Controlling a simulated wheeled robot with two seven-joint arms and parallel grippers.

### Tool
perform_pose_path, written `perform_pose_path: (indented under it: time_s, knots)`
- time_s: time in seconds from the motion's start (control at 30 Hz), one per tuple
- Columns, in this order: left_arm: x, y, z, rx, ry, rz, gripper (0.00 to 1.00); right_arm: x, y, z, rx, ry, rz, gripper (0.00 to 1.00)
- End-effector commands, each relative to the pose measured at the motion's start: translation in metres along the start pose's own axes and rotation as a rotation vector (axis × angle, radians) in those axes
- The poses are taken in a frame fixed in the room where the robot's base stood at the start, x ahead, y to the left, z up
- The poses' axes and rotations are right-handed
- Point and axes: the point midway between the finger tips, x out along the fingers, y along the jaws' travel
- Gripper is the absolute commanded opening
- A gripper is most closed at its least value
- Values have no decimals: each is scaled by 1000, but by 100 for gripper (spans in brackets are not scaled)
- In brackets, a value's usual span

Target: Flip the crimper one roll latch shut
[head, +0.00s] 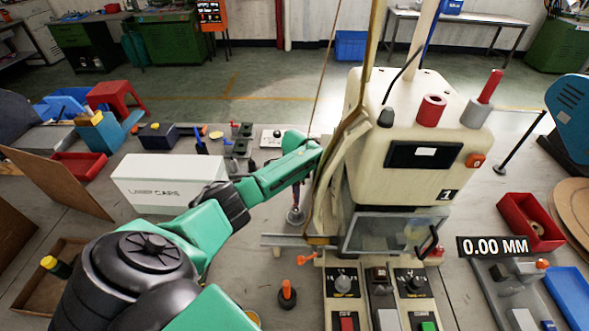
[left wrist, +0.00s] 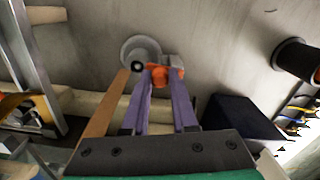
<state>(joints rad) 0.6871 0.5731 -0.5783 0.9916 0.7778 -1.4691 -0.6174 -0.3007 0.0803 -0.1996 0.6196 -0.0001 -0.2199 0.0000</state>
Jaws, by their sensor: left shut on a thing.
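Crimper one (head: 405,125) is the cream machine marked 1, right of centre in the head view. My left arm reaches to its left side. My left gripper (head: 297,193) points down there, just above a round grey part (head: 295,216). In the left wrist view, the purple fingers of the gripper (left wrist: 160,80) are close together on a small orange piece (left wrist: 161,75), which looks like the roll latch. It sits beside the round grey disc (left wrist: 140,53). The fingers partly hide the piece, so its exact angle is unclear. My right gripper is not in view.
A brown strip (head: 322,195) runs down close beside the gripper and the crimper. A white box (head: 165,180) stands left of the arm. An orange-tipped post (head: 287,292) stands in front. A red bin (head: 530,222) lies to the right.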

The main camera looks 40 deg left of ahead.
Motion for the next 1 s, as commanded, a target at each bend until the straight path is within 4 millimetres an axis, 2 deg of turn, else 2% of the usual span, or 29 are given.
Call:
perform_pose_path:
  time_s: [0.3,0.73,0.77,0.8,0.83,1.0]
  knots:
    - [-2,-1,-3,-103,3,-3,0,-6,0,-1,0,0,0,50]
    - [-2,-1,-4,-115,4,-4,0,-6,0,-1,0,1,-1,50]
    - [-2,-1,-4,-115,4,-4,30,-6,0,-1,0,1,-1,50]
    - [-2,-1,-4,-115,4,-4,45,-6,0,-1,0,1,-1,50]
    - [-2,-1,-4,-115,4,-4,56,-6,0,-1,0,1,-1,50]
    - [-1,0,-3,-114,3,-2,56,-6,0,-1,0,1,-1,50]
